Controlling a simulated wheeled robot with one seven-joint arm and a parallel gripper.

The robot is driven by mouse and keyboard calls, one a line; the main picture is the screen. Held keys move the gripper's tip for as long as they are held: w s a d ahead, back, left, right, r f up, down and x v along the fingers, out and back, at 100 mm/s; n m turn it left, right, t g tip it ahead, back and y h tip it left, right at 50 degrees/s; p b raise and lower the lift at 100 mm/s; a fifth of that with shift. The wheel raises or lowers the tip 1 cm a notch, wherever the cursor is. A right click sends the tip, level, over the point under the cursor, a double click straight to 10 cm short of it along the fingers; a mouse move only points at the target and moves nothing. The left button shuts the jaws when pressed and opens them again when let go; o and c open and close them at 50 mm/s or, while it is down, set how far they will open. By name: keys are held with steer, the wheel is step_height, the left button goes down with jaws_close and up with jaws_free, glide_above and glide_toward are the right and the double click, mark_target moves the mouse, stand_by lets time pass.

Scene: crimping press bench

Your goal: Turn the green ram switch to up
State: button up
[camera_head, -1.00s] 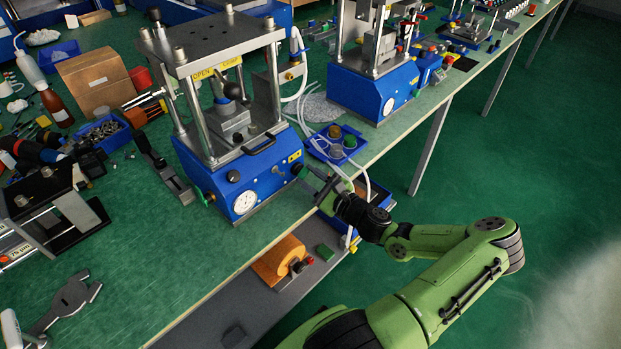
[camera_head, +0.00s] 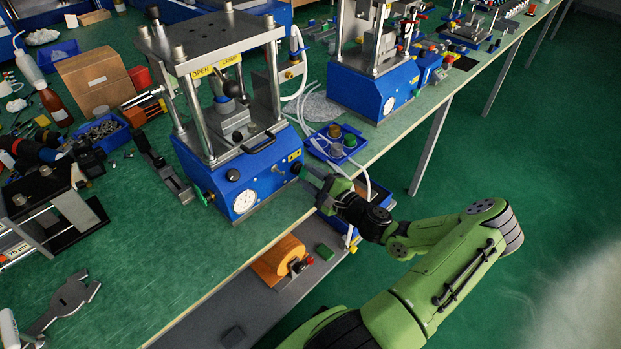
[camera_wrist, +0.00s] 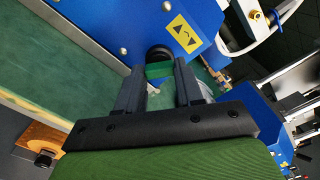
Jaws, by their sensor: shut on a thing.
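The green ram switch (camera_wrist: 159,70) shows in the wrist view as a small green block in front of a round black base on the blue press body. My gripper (camera_wrist: 158,84) has one finger on each side of it and is shut on it. A yellow label (camera_wrist: 181,35) with two dark arrowheads sits beside the switch. In the head view, my gripper (camera_head: 310,181) is at the right end of the near press's blue base (camera_head: 246,190). The switch's green part is hidden or too small to make out there; its setting cannot be told.
A blue tray with coloured jars (camera_head: 336,142) stands just behind my gripper, with pale hoses nearby. A second press (camera_head: 372,88) is farther back. The bench edge (camera_head: 238,267) runs beneath my arm, above a lower shelf (camera_head: 222,318). The floor at right is clear.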

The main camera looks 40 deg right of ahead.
steer(key=n+b, duration=0.1)
steer(key=n, duration=0.2)
steer(key=shift+f+n, duration=0.15)
steer(key=shift+n, duration=0.15)
steer(key=shift+n+b, duration=0.85)
steer(key=shift+n, duration=0.65)
steer(key=o, duration=1)
steer(key=shift+o, duration=0.2)
steer(key=s+p, duration=0.2)
steer(key=s, duration=1.3)
steer(key=shift+s+d+p, duration=0.2)
steer(key=shift+s+p, duration=0.1)
steer(key=shift+s, duration=0.05)
